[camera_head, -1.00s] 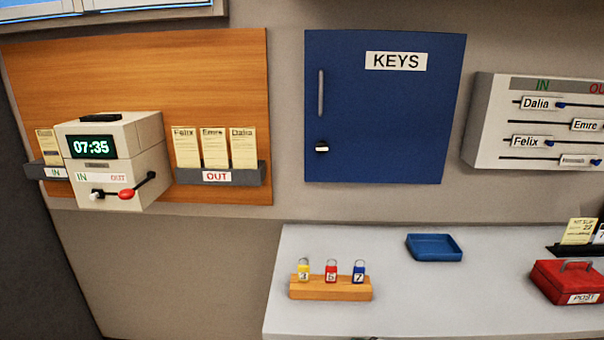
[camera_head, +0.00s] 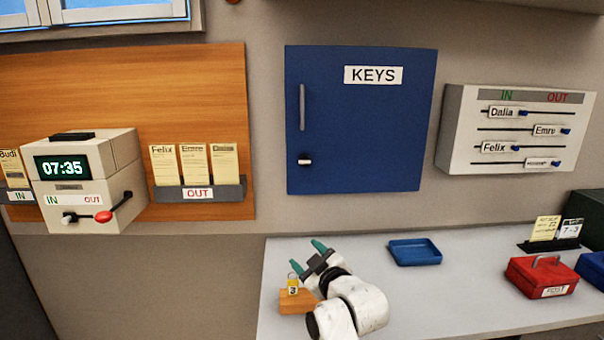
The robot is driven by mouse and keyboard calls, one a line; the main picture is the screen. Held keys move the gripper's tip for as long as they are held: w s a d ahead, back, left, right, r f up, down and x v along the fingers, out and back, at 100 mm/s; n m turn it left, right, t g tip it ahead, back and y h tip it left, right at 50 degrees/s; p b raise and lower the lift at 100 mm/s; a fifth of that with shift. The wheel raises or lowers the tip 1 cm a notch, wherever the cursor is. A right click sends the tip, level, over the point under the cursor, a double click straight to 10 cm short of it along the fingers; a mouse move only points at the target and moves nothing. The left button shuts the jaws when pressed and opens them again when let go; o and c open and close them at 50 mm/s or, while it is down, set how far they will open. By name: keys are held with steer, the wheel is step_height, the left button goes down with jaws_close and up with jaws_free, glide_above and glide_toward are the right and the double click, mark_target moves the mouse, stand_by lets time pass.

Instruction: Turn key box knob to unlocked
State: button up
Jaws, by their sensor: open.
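The blue key box (camera_head: 362,125) hangs on the wall with its door shut and a white KEYS label. Its small pale knob (camera_head: 304,161) sits at the door's lower left, below a grey vertical handle (camera_head: 302,107). The knob's pale bar appears roughly horizontal, but it is too small to read a lock state. My gripper (camera_head: 310,245) with green fingertips is open and empty. In the picture it is below the knob, over the desk's left part, apart from the box. My white arm hides part of the wooden tag block.
The wooden block (camera_head: 293,302) with yellow tag 3 (camera_head: 293,286) is close to my gripper in the picture. A blue tray (camera_head: 415,252) and red POST box (camera_head: 541,278) stand on the desk (camera_head: 455,290). A time clock (camera_head: 88,180) and in/out board (camera_head: 515,130) flank the key box.

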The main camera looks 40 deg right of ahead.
mark_target(305, 164)
steer(key=w+d+r+t+h, duration=0.2)
steer(key=w+d+r, duration=0.15)
steer(key=r, duration=0.35)
steer(key=w+d+r+t+h, duration=0.2)
steer(key=d+r, duration=0.3)
steer(key=r, duration=0.2)
steer(key=x, duration=0.3)
steer(key=p+x, duration=0.1)
steer(key=x, duration=0.2)
steer(key=p+x, duration=0.1)
steer(key=x, duration=0.3)
steer(key=shift+w+a+f, duration=0.25)
steer(key=shift+w+f, duration=0.05)
steer(key=c, duration=1)
